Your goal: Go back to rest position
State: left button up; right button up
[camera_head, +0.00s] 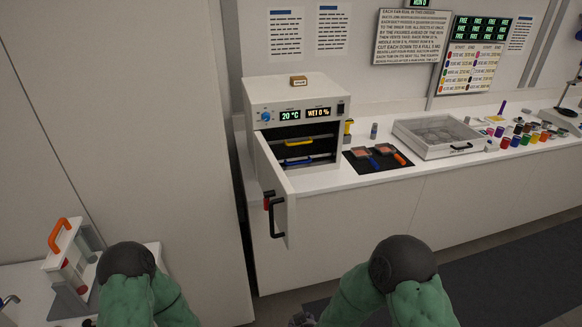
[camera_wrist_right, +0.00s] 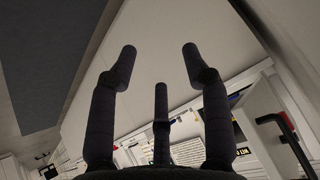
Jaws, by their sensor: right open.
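My right gripper (camera_wrist_right: 159,62) shows its three dark fingers spread apart in the right wrist view, with nothing between them. In the head view only a small dark part near the bottom edge may belong to it. My right arm (camera_head: 402,285) is bent at the bottom, below the counter front. My left arm (camera_head: 130,285) is bent at the bottom left; its gripper is not visible.
A white oven (camera_head: 296,100) stands on the counter with its door (camera_head: 275,185) swung open toward me. The door's black handle (camera_wrist_right: 285,130) is near the right gripper's side. A rack with an orange handle (camera_head: 60,235) stands at left.

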jog(key=s+d+f+g+y, duration=0.1)
jog(key=s+d+f+g, duration=0.1)
jog(key=s, duration=0.3)
jog(key=s+d+f+g+y, duration=0.1)
jog(key=s+d+f+g, duration=0.1)
jog(key=s+f, duration=0.3)
jog(key=s+d+f+m+g+y, duration=0.1)
jog(key=s+d+f+g, duration=0.1)
jog(key=s+f+g, duration=0.2)
jog(key=s, duration=0.3)
jog(key=shift+d+b, duration=0.2)
jog(key=shift+b, duration=0.1)
